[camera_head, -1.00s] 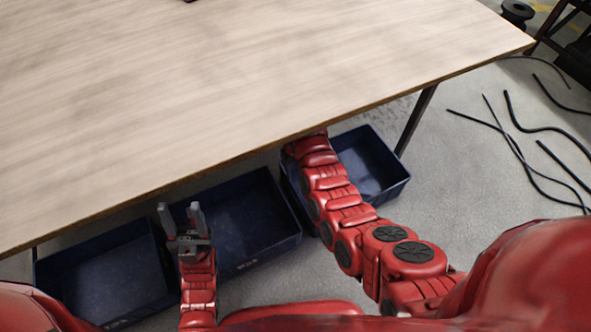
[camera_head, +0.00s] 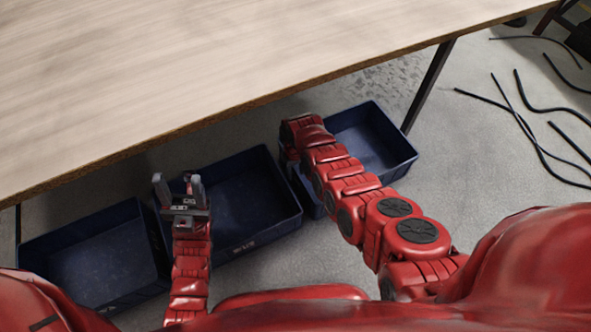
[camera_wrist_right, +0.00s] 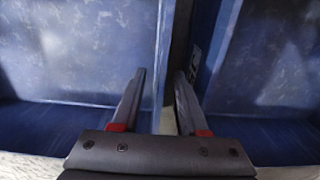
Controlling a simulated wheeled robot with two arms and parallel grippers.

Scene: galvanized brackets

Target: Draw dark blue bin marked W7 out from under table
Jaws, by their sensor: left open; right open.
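Three dark blue bins stand in a row on the floor at the table's edge: a left bin (camera_head: 92,262), a middle bin (camera_head: 262,232) and a right bin (camera_head: 398,172). Pale marks show on the front walls of the left and middle bins, too small to read. My left gripper (camera_head: 177,182) is open and empty, over the gap and wall between the left and middle bins. My right arm reaches to between the middle and right bins; its gripper is hidden in the head view. In the right wrist view my right gripper (camera_wrist_right: 158,88) is open, fingers over neighbouring bin walls.
The wooden tabletop (camera_head: 180,70) overhangs the back of the row. Several black cables (camera_head: 530,120) lie on the floor at right. Grey floor right of the bins is otherwise clear.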

